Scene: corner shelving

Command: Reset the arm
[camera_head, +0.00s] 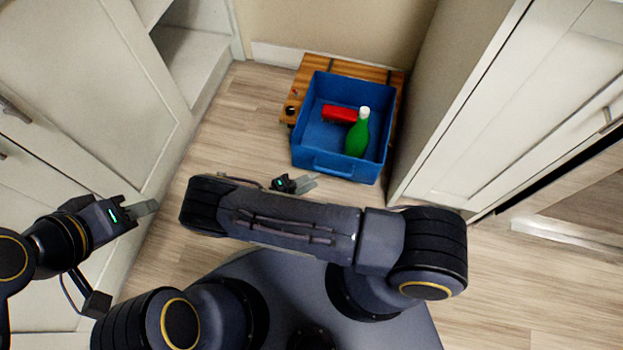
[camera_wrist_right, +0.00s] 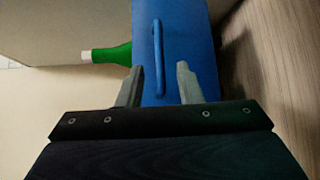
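My right arm reaches across the middle of the head view. Its gripper (camera_head: 306,184) shows just beyond the arm link, in front of the blue bin (camera_head: 313,160). In the right wrist view the two fingers of this gripper (camera_wrist_right: 158,85) are apart with nothing between them; the bin's front wall and handle (camera_wrist_right: 158,45) are behind them. My left gripper (camera_head: 146,208) is at the left, near the cabinet, with nothing seen in it. Its fingers overlap in this view, so its opening is unclear.
The bin holds a green bottle (camera_head: 357,138) with a white cap and a red object (camera_head: 340,114). A low wooden stand (camera_head: 311,71) is at the bin, by the wall. White cabinets stand at the left (camera_head: 90,70) and right (camera_head: 500,110). Wood floor (camera_head: 250,110) is clear left of the bin.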

